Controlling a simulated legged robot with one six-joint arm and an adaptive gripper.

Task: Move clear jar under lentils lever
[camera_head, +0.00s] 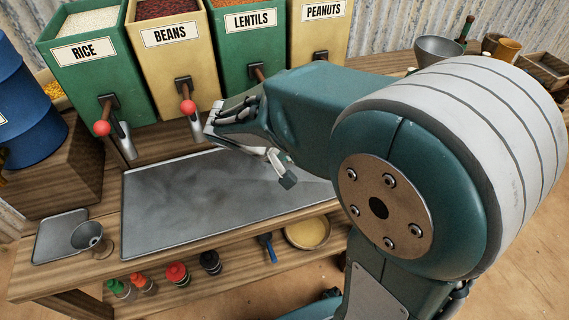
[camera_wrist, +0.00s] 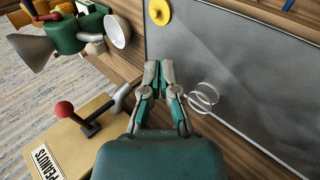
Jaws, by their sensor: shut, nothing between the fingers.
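The clear jar (camera_wrist: 204,94) shows in the wrist view as a thin, glassy ring just right of my fingers, near the edge of the metal sheet; it cannot be made out in the head view. My gripper (camera_wrist: 160,75) is shut and empty, its fingertips together, apart from the jar in the picture. The green lentils bin (camera_head: 246,44) stands between the beans and peanuts bins in the head view. Its lever (camera_head: 258,73) shows only at its upper part; my arm hides the knob and the space below.
The beans lever (camera_head: 187,106) and rice lever (camera_head: 102,129) hang left of my arm. The metal sheet (camera_head: 170,205) looks clear at its left. The peanuts lever (camera_wrist: 66,110) and a green machine with a funnel (camera_wrist: 32,54) lie left of my gripper in the wrist view.

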